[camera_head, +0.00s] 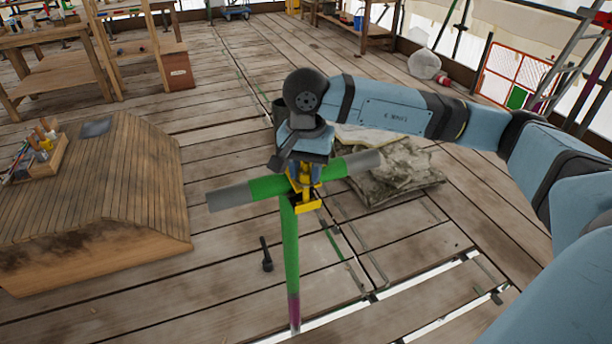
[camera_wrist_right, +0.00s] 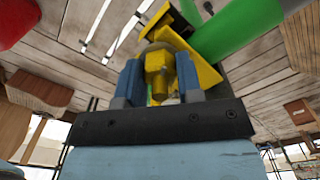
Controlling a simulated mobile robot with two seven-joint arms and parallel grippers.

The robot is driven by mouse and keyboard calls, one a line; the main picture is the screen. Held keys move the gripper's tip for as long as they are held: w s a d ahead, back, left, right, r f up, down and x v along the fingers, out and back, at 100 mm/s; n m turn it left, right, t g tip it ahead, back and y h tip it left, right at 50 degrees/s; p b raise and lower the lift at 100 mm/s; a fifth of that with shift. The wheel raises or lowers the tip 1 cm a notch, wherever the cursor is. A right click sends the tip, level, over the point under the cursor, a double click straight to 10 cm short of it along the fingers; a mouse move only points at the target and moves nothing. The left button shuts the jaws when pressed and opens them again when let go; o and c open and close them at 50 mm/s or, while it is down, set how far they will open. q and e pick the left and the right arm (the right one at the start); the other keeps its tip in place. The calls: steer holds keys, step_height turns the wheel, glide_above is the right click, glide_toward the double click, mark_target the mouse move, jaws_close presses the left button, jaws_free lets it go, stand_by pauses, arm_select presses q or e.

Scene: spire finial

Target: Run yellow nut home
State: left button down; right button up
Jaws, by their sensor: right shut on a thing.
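The yellow nut (camera_wrist_right: 157,72) sits between the blue fingers of my right gripper (camera_wrist_right: 158,88) in the right wrist view, with its end facing the camera. The gripper is shut on it. Behind the nut is a yellow bracket (camera_wrist_right: 196,60) beside a green tube (camera_wrist_right: 235,28). In the head view my right gripper (camera_head: 304,170) reaches down to the yellow bracket (camera_head: 308,205) where the green crossbar (camera_head: 268,187) meets the upright green post (camera_head: 290,250). The gripper hides the nut's seat there. My left gripper is not in view.
A slanted wooden block (camera_head: 90,190) stands at the left with a tool tray (camera_head: 40,155) on it. A sack (camera_head: 400,175) lies behind the crossbar. A small black tool (camera_head: 266,256) lies on the planks. Gaps show between the planks at the front right.

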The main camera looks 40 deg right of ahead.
steer(key=m+b, duration=0.1)
steer(key=m, duration=0.1)
steer(key=shift+f+m, duration=0.1)
steer(key=shift+m, duration=0.3)
steer(key=shift+m+b, duration=0.45)
steer(key=shift+m, duration=0.45)
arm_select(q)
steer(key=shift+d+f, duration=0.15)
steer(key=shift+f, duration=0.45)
arm_select(e)
steer(key=shift+m, duration=0.6)
steer(key=o, duration=0.9)
arm_select(q)
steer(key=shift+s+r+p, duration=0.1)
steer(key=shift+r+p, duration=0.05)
steer(key=shift+p, duration=0.5)
arm_select(e)
step_height(320, 180, up, 14)
steer(key=shift+r, duration=0.1)
